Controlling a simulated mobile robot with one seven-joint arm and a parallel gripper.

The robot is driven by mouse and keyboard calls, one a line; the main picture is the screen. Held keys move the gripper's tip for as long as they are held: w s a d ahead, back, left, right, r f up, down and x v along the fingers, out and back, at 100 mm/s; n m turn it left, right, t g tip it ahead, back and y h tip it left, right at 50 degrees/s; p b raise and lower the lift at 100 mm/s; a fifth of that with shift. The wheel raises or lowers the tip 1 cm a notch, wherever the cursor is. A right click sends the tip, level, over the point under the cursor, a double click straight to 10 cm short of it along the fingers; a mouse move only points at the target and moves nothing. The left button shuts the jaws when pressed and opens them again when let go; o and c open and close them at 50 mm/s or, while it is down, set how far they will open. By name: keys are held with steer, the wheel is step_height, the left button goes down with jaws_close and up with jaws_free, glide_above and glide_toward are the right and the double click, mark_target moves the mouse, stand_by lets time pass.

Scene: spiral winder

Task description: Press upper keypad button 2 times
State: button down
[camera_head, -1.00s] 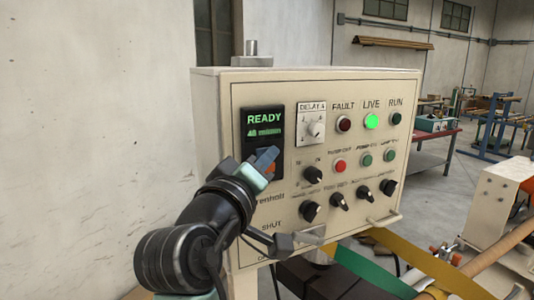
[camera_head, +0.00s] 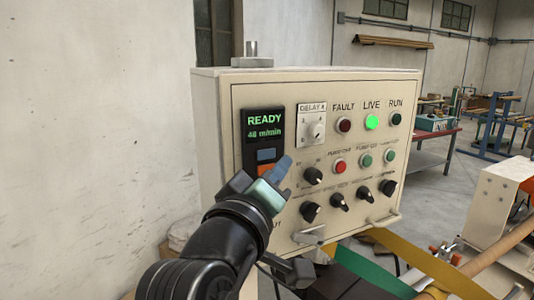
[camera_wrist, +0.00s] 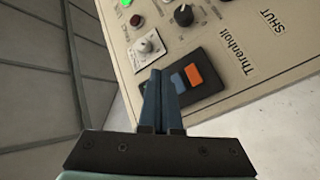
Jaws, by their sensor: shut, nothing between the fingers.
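The dark keypad panel (camera_head: 250,154) on the control box has a green display (camera_head: 265,124) reading READY and what looks like 46 m/min. Below the display are a blue upper button (camera_head: 266,155) and an orange lower button (camera_head: 264,169), partly covered by my gripper. My gripper (camera_head: 284,163) is shut and empty, its fingertips just right of these buttons in the head view. In the wrist view its blue fingers (camera_wrist: 156,72) overlap the keypad's edge, beside the blue button (camera_wrist: 178,80) and the orange button (camera_wrist: 194,75). They look apart from both buttons.
The cream control box (camera_head: 215,100) also carries a delay dial (camera_head: 316,130), a lit green LIVE lamp (camera_head: 371,122), a red button (camera_head: 340,166) and several black knobs.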

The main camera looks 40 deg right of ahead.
steer(key=shift+s+a, duration=0.25)
steer(key=shift+s, duration=0.8)
stand_by(1.9)
